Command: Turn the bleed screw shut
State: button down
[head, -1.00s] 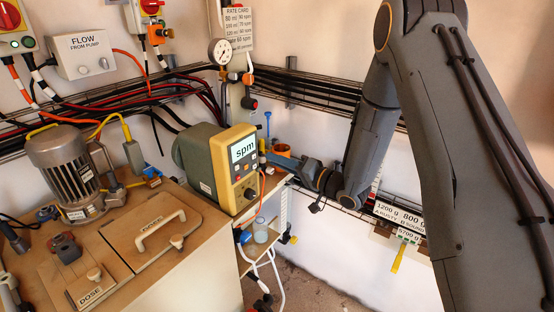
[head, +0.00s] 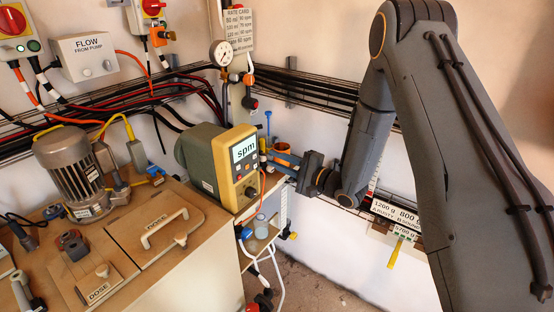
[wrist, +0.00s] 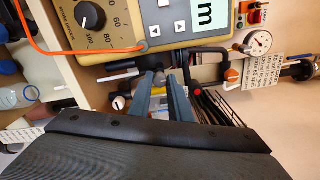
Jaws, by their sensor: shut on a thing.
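The yellow-fronted dosing pump (head: 236,165) stands at the bench's right end, its display reading "spm". Its front also shows in the wrist view (wrist: 128,32), with a black dial and arrow buttons. My gripper (head: 270,155) reaches in from the right to the pump's right side. In the wrist view its two blue-grey fingers (wrist: 160,80) point away from the camera, close together beside the pump's lower edge. They are shut on a small part there, the bleed screw, which the fingertips mostly hide. I cannot tell how far it is turned.
An orange tube (wrist: 62,47) crosses the pump front. A beaker (head: 261,222) stands on a lower shelf. Cable racks run along the wall.

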jog(key=shift+m, duration=1)
jog(key=c, duration=1.6)
grip_release()
jog(key=shift+c, duration=0.2)
jog(key=b+v, duration=0.1)
jog(key=v, duration=0.6)
jog(key=shift+s+d+b, duration=0.25)
jog(key=shift+d+b, duration=0.1)
jog(key=shift+b, duration=0.05)
